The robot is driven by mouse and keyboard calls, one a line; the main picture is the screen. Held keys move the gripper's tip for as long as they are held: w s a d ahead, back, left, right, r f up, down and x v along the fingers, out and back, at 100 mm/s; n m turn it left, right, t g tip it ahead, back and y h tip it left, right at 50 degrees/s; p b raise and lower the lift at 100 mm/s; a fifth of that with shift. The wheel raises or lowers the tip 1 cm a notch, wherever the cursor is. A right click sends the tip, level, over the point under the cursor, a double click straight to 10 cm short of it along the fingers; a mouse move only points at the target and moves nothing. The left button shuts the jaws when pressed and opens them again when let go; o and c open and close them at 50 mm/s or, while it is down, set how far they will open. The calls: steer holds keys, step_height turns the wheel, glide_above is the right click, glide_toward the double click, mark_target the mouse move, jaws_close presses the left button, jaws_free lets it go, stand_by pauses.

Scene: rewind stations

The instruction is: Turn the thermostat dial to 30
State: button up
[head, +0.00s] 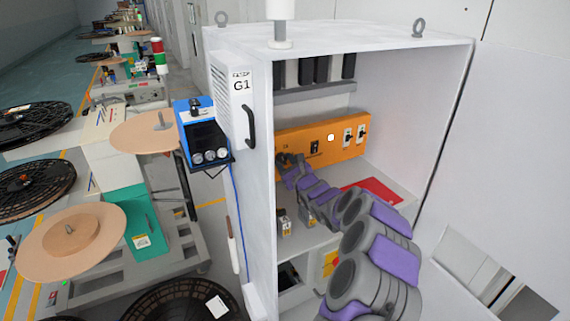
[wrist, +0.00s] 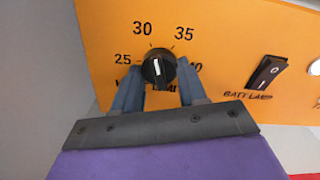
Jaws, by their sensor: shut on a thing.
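The thermostat dial (wrist: 158,70) is a round black knob with a white pointer line, on an orange panel (wrist: 105,30). Numbers 25, 30, 35 and 40 run around it. The pointer stands nearly upright, seemingly between the 30 and 35 marks; the exact reading is hard to tell. My gripper (wrist: 159,78) is shut on the dial, one finger on each side. In the head view my gripper (head: 284,160) reaches the left end of the orange panel (head: 331,125) inside the cabinet and covers the dial.
A black rocker switch (wrist: 267,72) labelled BATT LAMP sits right of the dial. The white cabinet (head: 262,150) is open; its left wall stands close to my gripper. A red flat piece (head: 372,190) lies on the shelf below the panel. A small device (head: 285,222) stands nearer the front.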

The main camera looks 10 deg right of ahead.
steer(key=shift+a+f+n+b, duration=0.1)
steer(key=shift+n+b, duration=0.3)
steer(key=shift+b, duration=0.3)
steer(key=shift+n+b, duration=0.8)
steer(key=shift+b, duration=0.25)
steer(key=o, duration=1.1)
steer(key=shift+c, duration=0.2)
steer(key=p+v, duration=0.1)
steer(key=v, duration=1.6)
steer(key=shift+d, duration=0.2)
steer(key=shift+s, duration=0.2)
